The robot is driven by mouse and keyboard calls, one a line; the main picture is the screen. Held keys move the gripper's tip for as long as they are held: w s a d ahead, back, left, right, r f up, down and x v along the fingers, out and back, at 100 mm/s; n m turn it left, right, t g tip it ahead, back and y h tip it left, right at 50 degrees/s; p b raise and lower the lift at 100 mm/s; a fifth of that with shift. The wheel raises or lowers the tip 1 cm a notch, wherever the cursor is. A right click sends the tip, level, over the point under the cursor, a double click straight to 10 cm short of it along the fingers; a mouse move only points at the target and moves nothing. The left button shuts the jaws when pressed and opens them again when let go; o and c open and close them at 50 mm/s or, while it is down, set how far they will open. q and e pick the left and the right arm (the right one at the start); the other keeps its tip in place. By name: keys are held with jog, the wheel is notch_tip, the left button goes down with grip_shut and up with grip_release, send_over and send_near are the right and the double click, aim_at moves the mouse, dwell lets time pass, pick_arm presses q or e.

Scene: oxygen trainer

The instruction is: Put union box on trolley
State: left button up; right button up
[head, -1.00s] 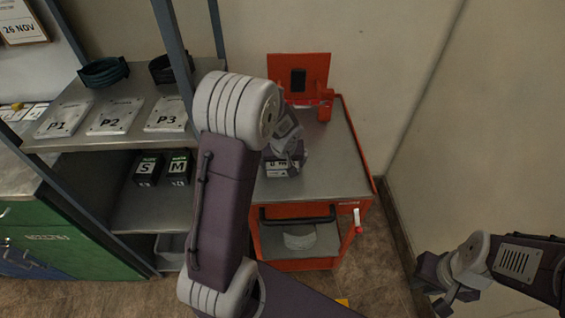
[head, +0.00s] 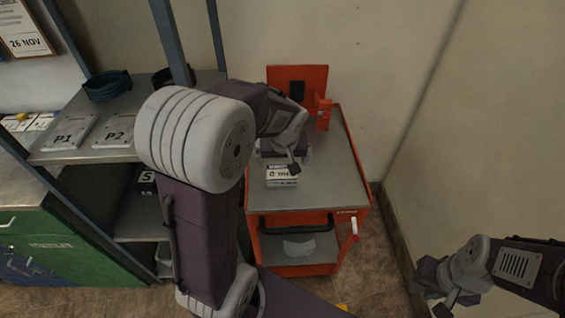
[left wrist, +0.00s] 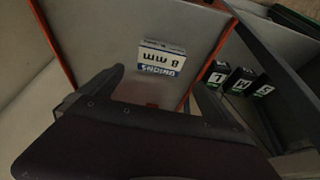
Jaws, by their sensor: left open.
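The union box (head: 282,176) is a small white carton with a dark label. It lies on the top of the orange trolley (head: 333,180). In the left wrist view the box (left wrist: 161,59) reads "UNIONS 8 mm" and lies flat on the grey trolley top (left wrist: 110,30). My left gripper (head: 288,158) is just behind the box in the head view. Its fingers are apart with nothing between them, and the box is clear of them in the left wrist view. My right gripper (head: 438,296) is at lower right, away from the trolley, its fingers apart and empty.
An orange upright panel (head: 297,90) stands at the trolley's back. A shelf rack (head: 75,150) stands left, with plates marked P1 and P2 on top. The trolley top's right side is clear.

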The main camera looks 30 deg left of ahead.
pick_arm(q)
jog(key=s+d+f+m+g+h, duration=0.1)
jog(key=s+d+f+m, duration=0.2)
jog(key=s, duration=0.4)
jog(key=s+d+f+m+g+h, duration=0.1)
jog(key=s+d+f+m, duration=0.2)
jog(key=s+d+f, duration=0.1)
jog(key=s+d, duration=0.1)
jog(key=s, duration=0.1)
jog(key=shift+s+d+f+g, duration=0.15)
jog(key=shift+s+f+g, duration=0.15)
jog(key=shift+s, duration=0.05)
